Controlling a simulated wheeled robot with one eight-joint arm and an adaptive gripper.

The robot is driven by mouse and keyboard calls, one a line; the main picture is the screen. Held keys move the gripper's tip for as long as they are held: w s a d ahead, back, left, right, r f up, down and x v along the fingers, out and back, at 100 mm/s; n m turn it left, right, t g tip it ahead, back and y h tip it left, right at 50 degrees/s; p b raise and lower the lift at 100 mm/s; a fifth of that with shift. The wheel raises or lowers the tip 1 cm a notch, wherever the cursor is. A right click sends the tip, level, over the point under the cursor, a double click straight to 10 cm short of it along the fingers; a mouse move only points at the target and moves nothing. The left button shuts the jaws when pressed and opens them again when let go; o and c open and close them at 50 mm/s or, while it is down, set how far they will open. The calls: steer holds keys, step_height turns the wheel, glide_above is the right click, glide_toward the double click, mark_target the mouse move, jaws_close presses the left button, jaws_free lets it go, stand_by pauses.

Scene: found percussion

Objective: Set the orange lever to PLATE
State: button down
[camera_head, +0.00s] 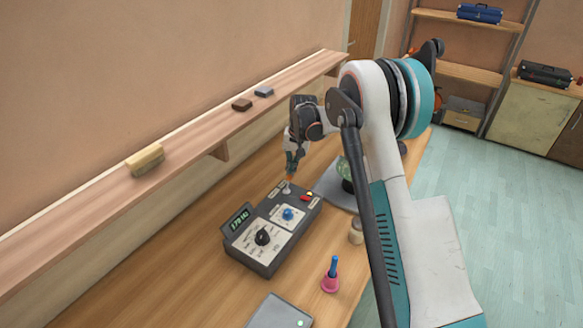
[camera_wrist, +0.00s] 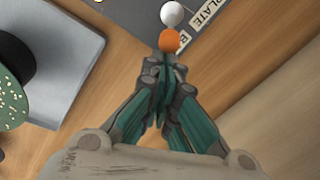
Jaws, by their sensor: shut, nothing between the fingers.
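The grey control box (camera_head: 262,257) lies on the wooden bench. The orange lever (camera_head: 289,179) is at its far end, small and partly hidden beneath my gripper (camera_head: 291,168). In the wrist view the lever's orange tip (camera_wrist: 170,40) sits just beyond my gripper's fingertips (camera_wrist: 166,60), next to a round white part (camera_wrist: 172,14). The PLATE label (camera_wrist: 210,9) is to the upper right of the tip. A second label (camera_wrist: 184,42), starting with B, is partly hidden beside it. My gripper is shut and empty; I cannot tell whether it touches the lever.
The box also carries a black knob (camera_head: 262,237), a blue knob (camera_head: 288,214) and a green display (camera_head: 240,218). A grey plate (camera_wrist: 62,70) with a dark and green round object lies beside it. A pink and blue bell (camera_head: 331,275) stands nearer. A wall shelf (camera_head: 205,140) runs behind.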

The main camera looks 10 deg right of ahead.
steer(key=shift+s+a+r+t+h+b, duration=0.3)
steer(key=shift+s+a+t+h, duration=0.1)
steer(key=shift+t+h, duration=0.1)
steer(key=shift+s+a+r+t+h, duration=0.2)
steer(key=shift+a+t+h, duration=0.1)
steer(key=shift+t, duration=0.1)
steer(key=shift+s+a+r+n+t+h+b, duration=0.15)
steer(key=shift+s+a+t+h+b, duration=0.3)
steer(key=shift+t+h+b, duration=0.15)
steer(key=shift+s+a+r+n+t+h+b, duration=0.1)
steer(key=shift+s+a+n+t+h+b, duration=0.05)
steer(key=shift+s+a+t+h+b, duration=0.4)
steer(key=shift+d+r, duration=0.1)
steer(key=shift+d, duration=0.05)
steer(key=shift+w+d, duration=0.1)
steer(key=shift+w, duration=0.05)
steer(key=shift+r, duration=0.85)
